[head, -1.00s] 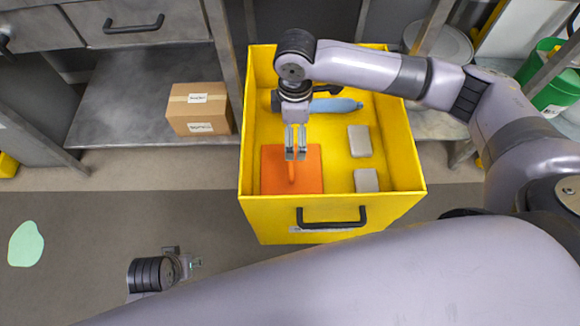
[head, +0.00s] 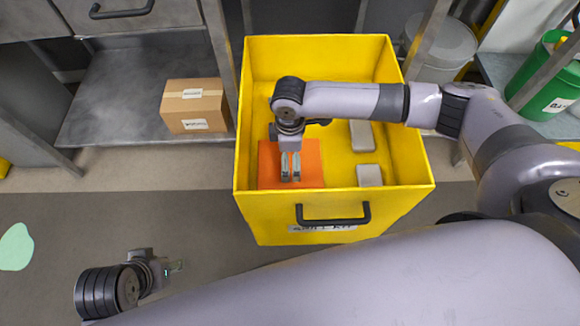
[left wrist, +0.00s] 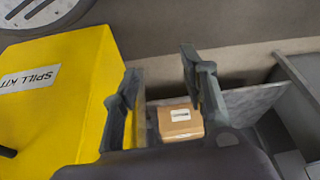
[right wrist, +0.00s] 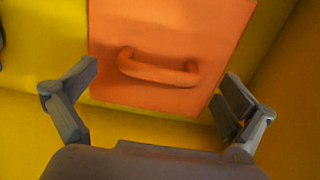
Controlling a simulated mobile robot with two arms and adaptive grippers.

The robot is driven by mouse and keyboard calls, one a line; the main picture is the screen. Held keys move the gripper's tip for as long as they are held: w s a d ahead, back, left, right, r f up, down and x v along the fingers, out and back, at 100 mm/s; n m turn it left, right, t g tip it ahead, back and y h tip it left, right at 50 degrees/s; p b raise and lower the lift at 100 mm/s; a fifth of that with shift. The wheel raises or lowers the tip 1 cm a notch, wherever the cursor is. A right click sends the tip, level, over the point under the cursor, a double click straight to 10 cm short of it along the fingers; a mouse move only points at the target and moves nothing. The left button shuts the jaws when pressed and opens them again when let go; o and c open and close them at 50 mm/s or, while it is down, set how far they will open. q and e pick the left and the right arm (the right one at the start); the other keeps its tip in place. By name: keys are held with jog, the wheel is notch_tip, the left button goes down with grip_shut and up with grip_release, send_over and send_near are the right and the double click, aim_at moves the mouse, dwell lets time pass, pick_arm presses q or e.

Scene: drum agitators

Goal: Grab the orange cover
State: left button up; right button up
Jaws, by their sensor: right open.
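The orange cover (head: 309,160) lies flat inside the yellow spill kit bin (head: 385,212), at its near left. In the right wrist view the cover (right wrist: 205,35) has a raised orange handle (right wrist: 158,68). My right gripper (head: 291,178) is inside the bin over the cover, open and empty, and hides the handle in the head view. In the right wrist view its fingers (right wrist: 160,98) are spread wide, one to each side of the handle and apart from it. My left gripper (left wrist: 168,75) is outside the bin, open and empty.
Two grey blocks (head: 369,175) lie in the bin to the right of the cover. The bin's walls surround my right gripper. A cardboard box (head: 195,106) sits on a metal shelf (head: 120,95) at left. A green bucket (head: 545,80) stands at far right.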

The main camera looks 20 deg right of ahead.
notch_tip(320, 180, down, 2)
pick_arm(q)
jog(key=w, duration=0.1)
jog(key=w+d+t, duration=0.1)
jog(key=w, duration=0.1)
jog(key=w+r+t, duration=0.1)
jog(key=shift+w+d+h, duration=0.15)
jog(key=shift+h, duration=0.15)
pick_arm(e)
jog(key=shift+c, duration=0.4)
jog(key=c, duration=1.5)
jog(key=shift+c, duration=0.4)
jog(key=shift+r, duration=0.15)
